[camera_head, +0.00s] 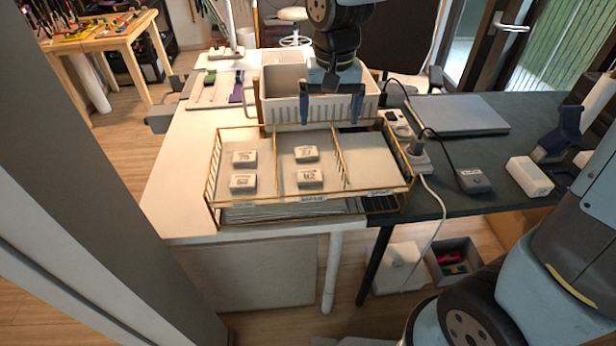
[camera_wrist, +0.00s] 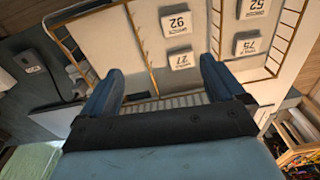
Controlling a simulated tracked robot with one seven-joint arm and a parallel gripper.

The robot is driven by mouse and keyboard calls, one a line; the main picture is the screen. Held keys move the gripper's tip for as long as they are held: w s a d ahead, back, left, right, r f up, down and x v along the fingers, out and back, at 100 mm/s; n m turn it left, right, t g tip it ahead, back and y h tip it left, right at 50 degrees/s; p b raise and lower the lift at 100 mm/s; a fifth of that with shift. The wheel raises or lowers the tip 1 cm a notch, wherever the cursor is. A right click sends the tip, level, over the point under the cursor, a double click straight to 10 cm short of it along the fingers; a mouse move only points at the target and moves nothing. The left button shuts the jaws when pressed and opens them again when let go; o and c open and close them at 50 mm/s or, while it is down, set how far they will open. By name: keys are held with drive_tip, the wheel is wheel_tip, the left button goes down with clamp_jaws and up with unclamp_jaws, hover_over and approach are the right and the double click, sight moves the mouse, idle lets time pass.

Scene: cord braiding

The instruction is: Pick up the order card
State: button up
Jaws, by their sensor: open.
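Small white labelled cards lie in a gold wire tray (camera_head: 216,165) with three compartments. The left compartment has a card reading 75 (camera_head: 244,158) and one reading 52 (camera_head: 243,183). The middle one has a card reading 27 (camera_head: 306,153) and one reading 92 (camera_head: 310,178). In the wrist view these show as 92 (camera_wrist: 177,23), 27 (camera_wrist: 182,60), 52 (camera_wrist: 252,8) and 75 (camera_wrist: 249,44). The right compartment looks empty. I cannot tell which is the order card. My gripper (camera_head: 331,119) is open and empty above the tray's back edge, pointing down; it also shows in the wrist view (camera_wrist: 162,65).
A white slotted basket (camera_head: 277,108) stands right behind the tray, near my gripper. A power strip (camera_head: 417,158) with cables lies to its right. A closed laptop (camera_head: 460,114) and a white box (camera_head: 529,176) lie on the dark table. The white table left of the tray is clear.

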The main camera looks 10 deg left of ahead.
hover_over(309, 175)
wheel_tip(309, 175, down, 3)
drive_tip(key=shift+g, duration=0.3)
drive_tip(key=f, duration=0.8)
drive_tip(key=shift+s+f, duration=0.15)
drive_tip(key=shift+s, duration=0.1)
drive_tip(key=shift+w+f, duration=0.2)
drive_tip(key=shift+f, duration=2.5)
drive_tip(key=shift+c, duration=0.2)
drive_tip(key=c, duration=1.1)
